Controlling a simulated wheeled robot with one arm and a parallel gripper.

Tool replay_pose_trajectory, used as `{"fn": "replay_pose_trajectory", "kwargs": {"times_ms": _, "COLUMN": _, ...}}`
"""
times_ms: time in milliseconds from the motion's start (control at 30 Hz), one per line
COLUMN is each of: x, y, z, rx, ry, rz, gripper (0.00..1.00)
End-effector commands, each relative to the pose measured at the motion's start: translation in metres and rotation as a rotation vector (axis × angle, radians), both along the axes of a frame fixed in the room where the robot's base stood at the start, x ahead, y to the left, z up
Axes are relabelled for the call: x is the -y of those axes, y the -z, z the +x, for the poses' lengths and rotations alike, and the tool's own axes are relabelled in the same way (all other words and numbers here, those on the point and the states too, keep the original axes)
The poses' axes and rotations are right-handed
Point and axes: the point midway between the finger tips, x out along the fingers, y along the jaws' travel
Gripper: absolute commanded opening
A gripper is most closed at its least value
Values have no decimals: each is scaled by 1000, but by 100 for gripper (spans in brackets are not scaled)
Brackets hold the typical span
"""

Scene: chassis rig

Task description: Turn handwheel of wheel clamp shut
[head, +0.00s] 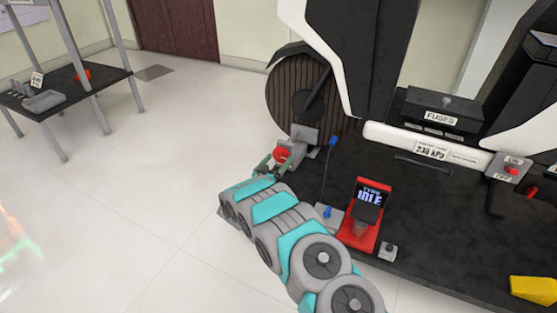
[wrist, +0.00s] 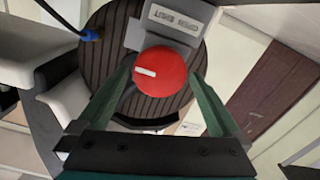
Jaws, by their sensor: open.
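The red handwheel (head: 282,154) sits on the grey wheel clamp (head: 298,148) in front of the large dark tyre in the head view. In the wrist view the handwheel (wrist: 160,71) is a round red knob with a white mark at its left side. The clamp body (wrist: 165,35) carries a label that seems to read OPEN SHUT. My gripper (head: 268,164) is open at the handwheel. In the wrist view its green fingers reach along the left and right of the knob. I cannot tell whether they touch it.
The ribbed tyre (head: 295,92) stands behind the clamp. A blue-knobbed lever (head: 332,141) rises close to its right. A red display stand (head: 369,212) and a fuse box (head: 442,108) are on the black platform. A side table (head: 65,85) stands far left; the floor between is clear.

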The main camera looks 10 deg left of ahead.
Motion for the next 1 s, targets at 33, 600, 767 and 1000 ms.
{"fn": "replay_pose_trajectory", "kwargs": {"times_ms": 33, "x": 2, "y": 0, "z": 4, "rx": 2, "ry": 1, "rz": 1, "gripper": 100}}
{"fn": "replay_pose_trajectory", "kwargs": {"times_ms": 600, "x": 3, "y": -2, "z": 10, "rx": 3, "ry": -1, "rz": 1, "gripper": 78}}
{"fn": "replay_pose_trajectory", "kwargs": {"times_ms": 767, "x": 3, "y": -2, "z": 10, "rx": 3, "ry": -1, "rz": 1, "gripper": 60}}
{"fn": "replay_pose_trajectory", "kwargs": {"times_ms": 1000, "x": 3, "y": -2, "z": 10, "rx": 3, "ry": -1, "rz": 1, "gripper": 32}}
